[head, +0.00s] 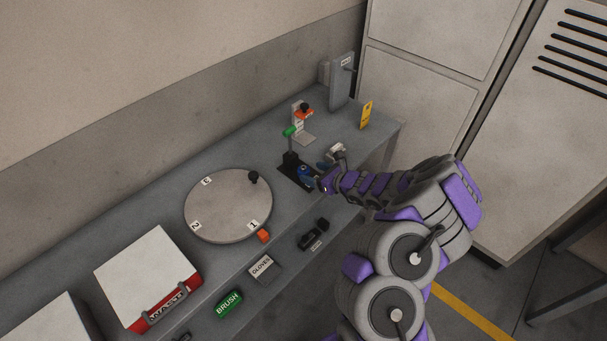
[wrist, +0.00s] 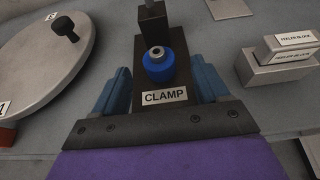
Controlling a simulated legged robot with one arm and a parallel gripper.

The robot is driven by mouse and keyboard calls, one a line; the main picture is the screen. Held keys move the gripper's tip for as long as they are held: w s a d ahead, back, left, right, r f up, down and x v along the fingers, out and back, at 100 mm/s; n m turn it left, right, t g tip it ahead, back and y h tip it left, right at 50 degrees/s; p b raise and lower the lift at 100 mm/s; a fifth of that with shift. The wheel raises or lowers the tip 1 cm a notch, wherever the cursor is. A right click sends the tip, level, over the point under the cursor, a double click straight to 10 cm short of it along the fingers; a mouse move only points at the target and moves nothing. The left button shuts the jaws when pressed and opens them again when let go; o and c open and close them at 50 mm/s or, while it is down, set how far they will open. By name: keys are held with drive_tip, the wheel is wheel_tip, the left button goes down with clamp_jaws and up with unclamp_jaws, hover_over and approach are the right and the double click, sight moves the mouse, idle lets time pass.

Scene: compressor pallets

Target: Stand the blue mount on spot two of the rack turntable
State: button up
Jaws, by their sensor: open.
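The blue mount (wrist: 159,68) is a short blue cylinder with a metal stud on top. It sits upright on the black clamp (wrist: 181,115), which is labelled CLAMP. My gripper (wrist: 161,84) is open, with one blue finger on each side of the mount; gaps show between fingers and mount. In the head view my gripper (head: 314,179) is at the clamp and largely hides the mount. The round grey turntable (head: 228,204) lies left of the clamp, with labels 1, 2 (head: 195,225) and 3 near its rim. It also shows in the wrist view (wrist: 35,60).
A black knob (head: 253,177) stands on the turntable's rim near the clamp. Feeler blocks (wrist: 285,68) sit right of the clamp. An orange block (head: 264,235), gloves box (head: 264,268), green brush block (head: 229,304) and white-topped red box (head: 148,272) lie along the bench.

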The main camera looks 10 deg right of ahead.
sight(306, 170)
drive_tip(key=b+x, duration=0.1)
drive_tip(key=x, duration=0.3)
drive_tip(key=shift+w+a+f+b, duration=0.1)
drive_tip(key=shift+a+f+b, duration=0.05)
drive_tip(key=shift+a+b, duration=0.15)
drive_tip(key=shift+w+a, duration=0.25)
drive_tip(key=shift+w, duration=0.2)
drive_tip(key=shift+c, duration=0.4)
drive_tip(key=c, duration=1.1)
